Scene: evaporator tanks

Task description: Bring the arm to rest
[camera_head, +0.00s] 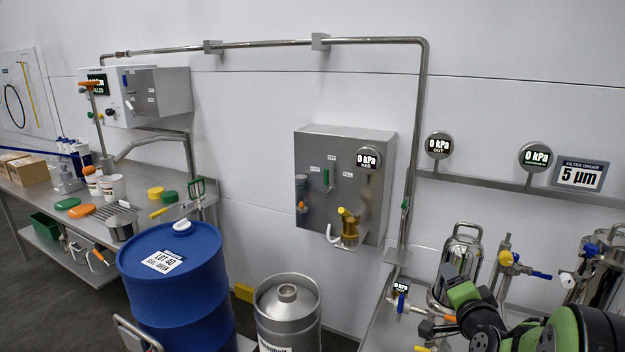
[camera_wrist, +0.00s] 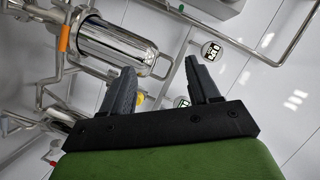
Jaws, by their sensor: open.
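My gripper (camera_wrist: 163,92) shows in the wrist view with its two dark fingers apart and nothing between them. In the head view my green and black arm reaches in from the lower right, with the gripper (camera_head: 428,331) low in front of the filter bench. The fingers are small there and partly lost against the metal fittings. In the wrist view a shiny steel filter housing (camera_wrist: 115,47) lies behind and left of the fingers, and I cannot tell how far off it is.
A steel filter housing (camera_head: 460,255) and valves with blue handles stand close to my arm. A blue drum (camera_head: 175,280) and a steel keg (camera_head: 287,310) stand left of it. A wall box (camera_head: 343,185) with gauge and pipes is behind. A cluttered table (camera_head: 70,215) is far left.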

